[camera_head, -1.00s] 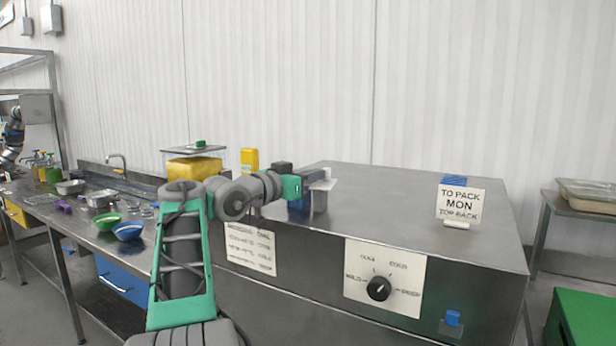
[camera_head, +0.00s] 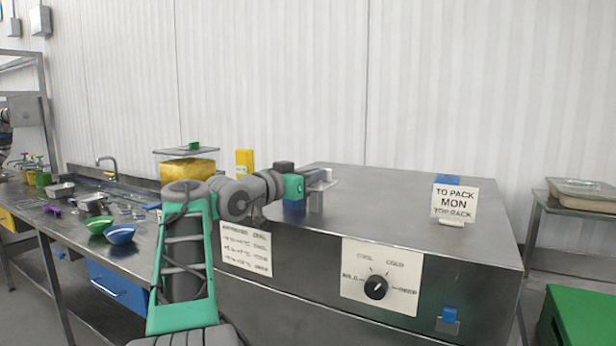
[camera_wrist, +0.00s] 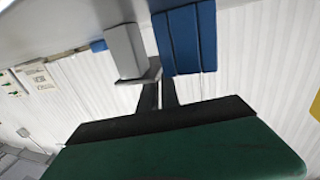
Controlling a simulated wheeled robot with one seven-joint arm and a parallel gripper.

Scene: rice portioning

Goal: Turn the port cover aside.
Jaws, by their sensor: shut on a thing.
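In the wrist view my gripper's dark fingers (camera_wrist: 159,92) lie close together against a grey block with a thin lip (camera_wrist: 124,50). A ribbed blue block (camera_wrist: 185,38) is right beside them; it shows in the head view just left of the grey piece. The port is hidden, and the exact contact between fingers and cover cannot be told.
The machine's top (camera_head: 420,210) is mostly clear; a "TO PACK MON" sign (camera_head: 454,203) stands at its right. A knob (camera_head: 376,287) is on the front. A container of yellow contents (camera_head: 187,169) stands left, and bowls (camera_head: 121,234) sit on the bench.

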